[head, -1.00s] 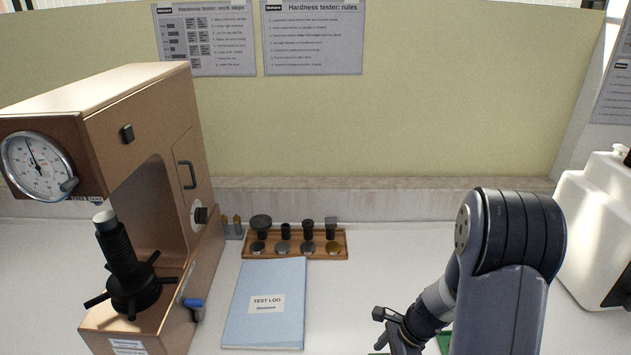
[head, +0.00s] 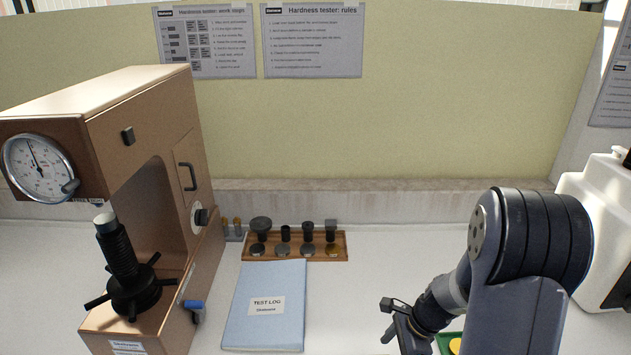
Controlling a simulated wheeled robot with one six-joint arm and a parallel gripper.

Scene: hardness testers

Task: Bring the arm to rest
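My arm stands at the right of the head view, bent, with its wrist reaching down and to the left. The start of my gripper (head: 408,335) shows at the bottom edge. Its fingertips are cut off below the frame, so I cannot see whether it is open or holds anything. It is over the table, to the right of the blue test log and apart from it.
A tan hardness tester (head: 150,170) with a dial stands at the left. A wooden rack (head: 290,258) holds several dark parts. The blue test log (head: 265,320) lies before it. A green tray (head: 447,340) is partly hidden by my arm. A white machine (head: 600,230) stands right.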

